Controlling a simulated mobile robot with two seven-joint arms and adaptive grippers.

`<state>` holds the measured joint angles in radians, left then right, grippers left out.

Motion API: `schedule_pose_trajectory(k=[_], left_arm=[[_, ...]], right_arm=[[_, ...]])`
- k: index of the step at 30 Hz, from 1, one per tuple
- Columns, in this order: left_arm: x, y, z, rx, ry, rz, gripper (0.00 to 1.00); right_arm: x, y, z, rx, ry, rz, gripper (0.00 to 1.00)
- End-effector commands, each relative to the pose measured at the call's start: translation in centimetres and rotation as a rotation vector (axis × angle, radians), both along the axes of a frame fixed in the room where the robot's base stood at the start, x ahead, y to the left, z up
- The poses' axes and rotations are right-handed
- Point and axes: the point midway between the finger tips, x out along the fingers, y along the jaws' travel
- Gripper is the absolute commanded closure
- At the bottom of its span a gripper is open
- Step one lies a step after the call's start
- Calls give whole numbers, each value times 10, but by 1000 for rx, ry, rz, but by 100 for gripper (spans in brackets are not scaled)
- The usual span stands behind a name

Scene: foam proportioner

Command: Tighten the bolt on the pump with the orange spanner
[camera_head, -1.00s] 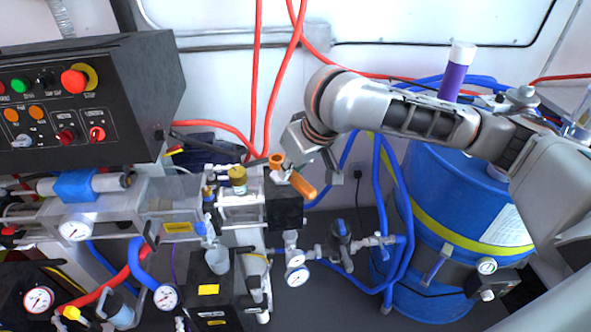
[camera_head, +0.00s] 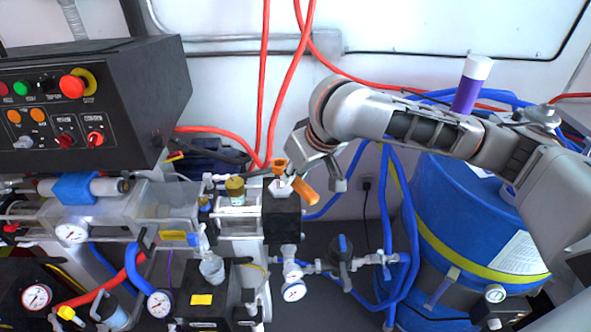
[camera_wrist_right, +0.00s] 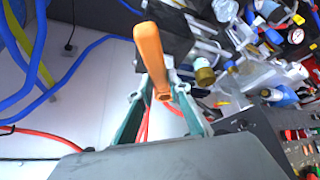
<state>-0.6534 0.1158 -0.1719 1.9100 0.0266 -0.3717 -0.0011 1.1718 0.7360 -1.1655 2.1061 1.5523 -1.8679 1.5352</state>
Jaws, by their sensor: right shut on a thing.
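The orange spanner (camera_head: 304,191) is held by my right gripper (camera_head: 291,177) above and beside the black block (camera_head: 281,214) at the right end of the pump (camera_head: 238,218). In the right wrist view the spanner (camera_wrist_right: 150,55) runs away from the camera between the teal fingers of the right gripper (camera_wrist_right: 160,103), which are shut on it. A small silver piece, possibly the bolt, shows at the top of the black block; I cannot tell whether the spanner touches it. My left gripper is out of view.
A control box (camera_head: 95,95) with buttons stands at the left. A blue barrel (camera_head: 455,215) with hoses stands at the right, under my right arm. Red hoses (camera_head: 286,75) hang behind the pump. Gauges and pipes crowd the area below it.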

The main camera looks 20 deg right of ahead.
Motion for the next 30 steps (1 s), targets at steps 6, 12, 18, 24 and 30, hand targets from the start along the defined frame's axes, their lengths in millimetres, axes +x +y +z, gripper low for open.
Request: schedule_pose_trajectory(k=[6,12,18,24,30], left_arm=[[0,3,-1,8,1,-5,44],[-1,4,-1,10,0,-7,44],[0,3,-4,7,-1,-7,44],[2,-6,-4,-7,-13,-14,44],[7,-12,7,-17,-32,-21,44]], right_arm=[[0,0,-10,0,0,0,100],[0,0,-19,2,0,-1,100],[0,0,-28,1,-3,-1,100],[0,0,-38,1,-2,0,100],[0,0,-45,0,0,0,100]])
